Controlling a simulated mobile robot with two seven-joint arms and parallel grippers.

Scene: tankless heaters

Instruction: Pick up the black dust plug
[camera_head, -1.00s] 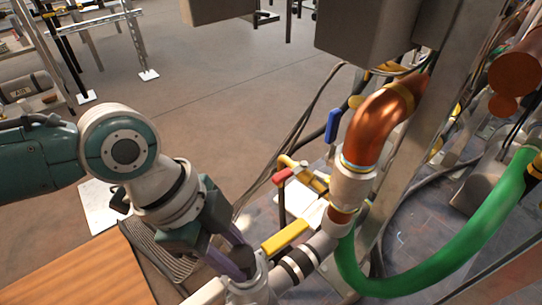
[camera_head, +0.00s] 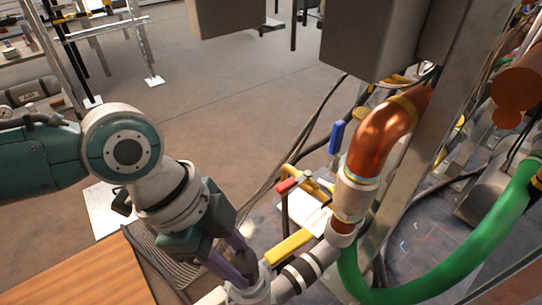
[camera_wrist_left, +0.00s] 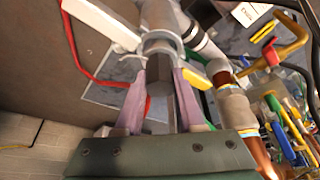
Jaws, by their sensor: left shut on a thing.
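My left gripper (camera_head: 240,266) is at the open end of a grey pipe fitting (camera_head: 250,290) near the bottom of the head view. In the left wrist view its two purple fingers (camera_wrist_left: 161,88) are closed on the sides of a dark cylinder, the black dust plug (camera_wrist_left: 159,84). The plug lies at the mouth of the grey fitting (camera_wrist_left: 161,43). I cannot tell whether it is still seated in the fitting. In the head view the fingers mostly hide the plug. My right gripper is not in view.
A yellow-handled valve (camera_head: 289,246), a red-handled valve (camera_head: 291,185) and a copper elbow (camera_head: 381,138) crowd the right side. A green hose (camera_head: 465,255) curves beyond them. A wooden top (camera_head: 85,275) lies at lower left. Open floor (camera_head: 225,105) is behind.

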